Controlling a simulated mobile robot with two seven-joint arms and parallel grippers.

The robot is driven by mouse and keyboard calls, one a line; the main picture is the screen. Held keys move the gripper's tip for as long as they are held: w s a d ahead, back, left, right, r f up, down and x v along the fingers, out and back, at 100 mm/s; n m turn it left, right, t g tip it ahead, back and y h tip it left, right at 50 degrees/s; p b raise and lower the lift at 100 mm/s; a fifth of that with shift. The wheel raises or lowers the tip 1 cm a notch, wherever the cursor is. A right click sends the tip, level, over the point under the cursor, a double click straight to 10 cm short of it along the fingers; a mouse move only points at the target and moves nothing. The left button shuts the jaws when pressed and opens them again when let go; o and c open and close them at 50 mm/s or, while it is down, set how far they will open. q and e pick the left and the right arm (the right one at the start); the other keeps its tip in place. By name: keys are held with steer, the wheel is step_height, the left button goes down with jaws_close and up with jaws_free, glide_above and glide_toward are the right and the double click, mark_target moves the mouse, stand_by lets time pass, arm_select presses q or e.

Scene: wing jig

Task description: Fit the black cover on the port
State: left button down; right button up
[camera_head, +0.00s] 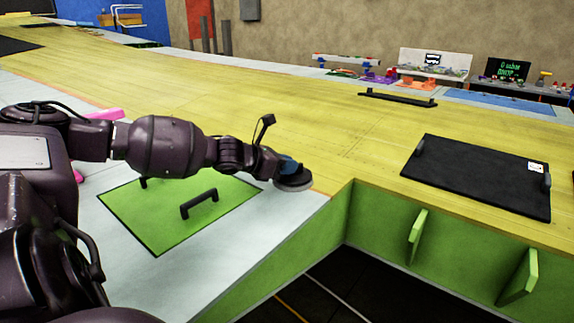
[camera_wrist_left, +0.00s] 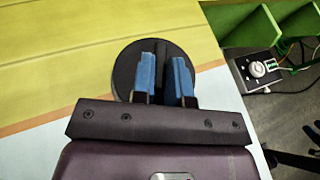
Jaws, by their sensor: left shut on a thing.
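My left gripper (camera_head: 290,168) is shut on the black cover (camera_head: 294,184), a round dark disc, near the inner corner of the yellow and white surface. In the left wrist view the blue fingertips of the gripper (camera_wrist_left: 165,78) pinch a raised bar on the cover (camera_wrist_left: 124,72). The disc lies over the border between the yellow and white areas. I cannot tell whether it touches the surface. No port can be made out. My right gripper is not in view.
A green panel (camera_head: 150,213) with black handles lies on the white area below my left arm. A black panel (camera_head: 480,175) with handles lies on the yellow surface (camera_head: 240,95) at the right. Green walls (camera_head: 385,215) drop into an open recess. The middle yellow surface is clear.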

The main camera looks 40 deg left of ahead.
arm_select(q)
steer(key=shift+f, duration=0.15)
steer(key=c, duration=1.3)
jaws_free()
steer(key=shift+o, duration=0.9)
steer(key=shift+s+r, duration=0.15)
steer(key=shift+r, duration=0.05)
steer(key=shift+p+v, duration=1.05)
steer(key=shift+v, duration=1)
steer(key=shift+p+v, duration=0.5)
steer(key=shift+v, duration=0.4)
steer(key=shift+p+v, duration=0.75)
steer(key=shift+v, duration=0.45)
steer(key=shift+p+v, duration=0.95)
steer(key=shift+v, duration=0.75)
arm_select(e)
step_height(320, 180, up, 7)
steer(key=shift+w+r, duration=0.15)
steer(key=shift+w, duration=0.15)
